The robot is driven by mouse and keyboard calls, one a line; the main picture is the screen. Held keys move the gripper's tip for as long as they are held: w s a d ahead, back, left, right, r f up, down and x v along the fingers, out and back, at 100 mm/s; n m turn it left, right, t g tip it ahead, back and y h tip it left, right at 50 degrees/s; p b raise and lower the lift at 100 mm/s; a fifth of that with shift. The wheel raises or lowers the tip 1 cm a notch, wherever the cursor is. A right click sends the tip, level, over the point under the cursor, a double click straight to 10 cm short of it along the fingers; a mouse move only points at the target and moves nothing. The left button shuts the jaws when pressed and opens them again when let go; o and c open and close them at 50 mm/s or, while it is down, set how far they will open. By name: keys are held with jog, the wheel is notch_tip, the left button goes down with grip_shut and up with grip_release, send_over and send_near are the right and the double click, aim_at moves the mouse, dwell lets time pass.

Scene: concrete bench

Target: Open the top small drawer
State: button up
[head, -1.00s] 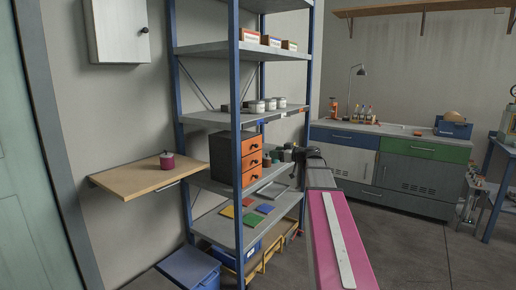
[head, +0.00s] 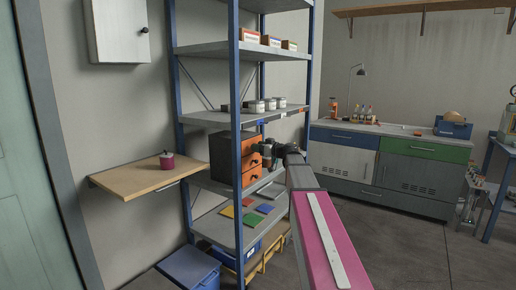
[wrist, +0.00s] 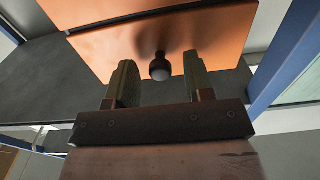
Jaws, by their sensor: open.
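A small dark cabinet (head: 222,158) with orange drawer fronts stands on a shelf of the blue-posted rack. Its top drawer (head: 249,145) looks shut; my gripper partly hides the upper fronts. My gripper (head: 266,153) is in front of the cabinet, near the upper drawers. In the wrist view, an orange drawer front (wrist: 215,28) fills the top, with a round dark knob (wrist: 160,67) on it. My gripper (wrist: 158,60) is open there, one finger on each side of the knob, with gaps visible. Whether the fingertips reach past the knob is unclear.
A blue rack post (head: 239,120) stands close left of the drawer fronts. A shelf (head: 245,116) with several small tins is above the cabinet. Coloured squares (head: 265,208) lie on the shelf below. The floor (head: 400,240) on the right is open.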

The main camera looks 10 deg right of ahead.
jog(key=shift+w+a, duration=0.1)
jog(key=shift+a, duration=0.1)
grip_shut()
jog(key=v, duration=1.3)
jog(key=shift+s+d, duration=0.2)
jog(key=shift+s, duration=0.05)
grip_release()
